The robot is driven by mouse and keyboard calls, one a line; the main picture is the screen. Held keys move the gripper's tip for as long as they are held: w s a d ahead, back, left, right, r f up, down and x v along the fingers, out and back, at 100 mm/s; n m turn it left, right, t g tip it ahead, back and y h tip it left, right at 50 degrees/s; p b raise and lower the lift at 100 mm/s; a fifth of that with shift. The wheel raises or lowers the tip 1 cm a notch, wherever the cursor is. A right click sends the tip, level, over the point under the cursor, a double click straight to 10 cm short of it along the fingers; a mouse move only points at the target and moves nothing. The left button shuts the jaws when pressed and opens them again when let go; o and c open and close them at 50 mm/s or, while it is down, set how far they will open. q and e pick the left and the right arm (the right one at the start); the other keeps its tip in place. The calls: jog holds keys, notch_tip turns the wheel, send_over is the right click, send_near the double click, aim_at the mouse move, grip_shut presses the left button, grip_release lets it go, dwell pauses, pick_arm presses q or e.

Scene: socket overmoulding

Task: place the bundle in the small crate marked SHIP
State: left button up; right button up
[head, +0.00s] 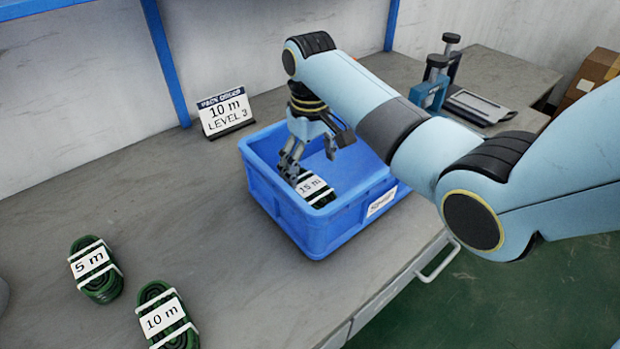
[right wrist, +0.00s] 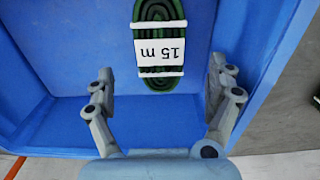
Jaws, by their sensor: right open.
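The blue crate (head: 300,222) stands on the bench with a white label (head: 381,201) on its side; the label's print is too small to read surely. A green coiled bundle tagged 15 m (head: 318,198) lies inside the crate, near its front wall. My right gripper (head: 292,165) reaches down into the crate beside this bundle. In the right wrist view my open fingers (right wrist: 162,85) are spread with nothing between them, and the 15 m bundle (right wrist: 158,75) lies beyond them. My left gripper is not in view.
Bundles tagged 5 m (head: 92,264) and 10 m (head: 163,319) lie on the bench at front left. A sign (head: 226,112) reading 10 m, LEVEL 3 stands behind the crate. Blue clamp-like tools (head: 430,90) stand at back right.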

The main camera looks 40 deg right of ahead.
aim_at(310, 185)
notch_tip(310, 185, up, 5)
jog(key=shift+r, duration=0.1)
dwell(0.6)
